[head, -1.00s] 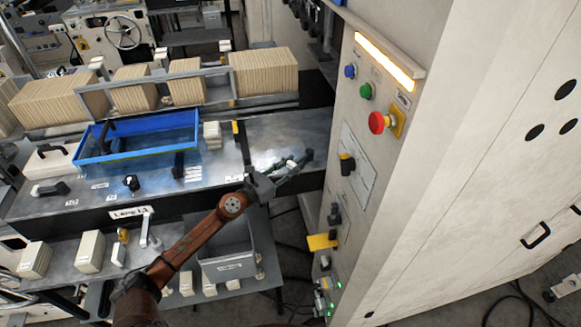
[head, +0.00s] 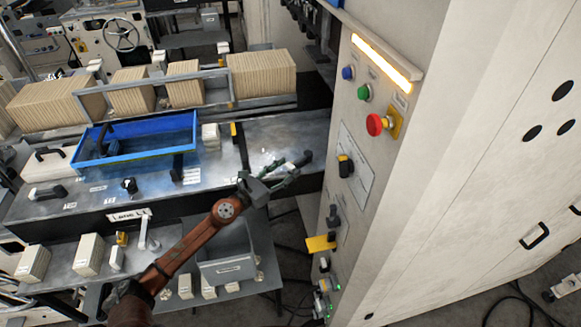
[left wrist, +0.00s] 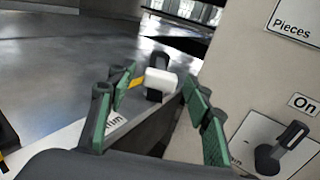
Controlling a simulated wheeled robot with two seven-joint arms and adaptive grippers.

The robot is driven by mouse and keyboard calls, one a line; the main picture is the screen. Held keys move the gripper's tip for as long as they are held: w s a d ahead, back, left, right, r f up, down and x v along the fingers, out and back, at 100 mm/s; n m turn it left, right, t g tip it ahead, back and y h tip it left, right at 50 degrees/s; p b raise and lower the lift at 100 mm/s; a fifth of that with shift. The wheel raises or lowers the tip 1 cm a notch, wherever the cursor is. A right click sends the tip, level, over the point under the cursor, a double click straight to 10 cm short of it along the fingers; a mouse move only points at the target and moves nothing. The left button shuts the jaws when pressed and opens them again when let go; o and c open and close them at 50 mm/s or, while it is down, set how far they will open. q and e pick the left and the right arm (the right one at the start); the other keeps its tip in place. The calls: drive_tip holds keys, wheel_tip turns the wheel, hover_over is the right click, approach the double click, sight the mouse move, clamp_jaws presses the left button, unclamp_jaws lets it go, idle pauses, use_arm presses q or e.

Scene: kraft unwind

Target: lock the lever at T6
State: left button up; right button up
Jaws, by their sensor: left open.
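A small lever with a white block-like end and dark base (left wrist: 160,82) stands on the grey metal table top in the left wrist view, beside a yellow mark. It lies ahead, between the lines of my left gripper's fingers. I cannot read a T6 label on it. My left gripper (left wrist: 157,98) is open, with green-padded fingers apart and nothing visibly held. In the head view my left gripper (head: 290,168) is at the right end of the table, near the control cabinet; its fingers partly hide what is there.
The control cabinet (head: 400,200) rises close on the right, with a red button (head: 375,124) and a black switch (left wrist: 283,148) by an "On" label. A blue tray (head: 135,158) and other small levers are on the table to the left.

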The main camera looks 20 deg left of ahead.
use_arm(q)
drive_tip(key=v, duration=1)
drive_tip(key=shift+a, duration=0.1)
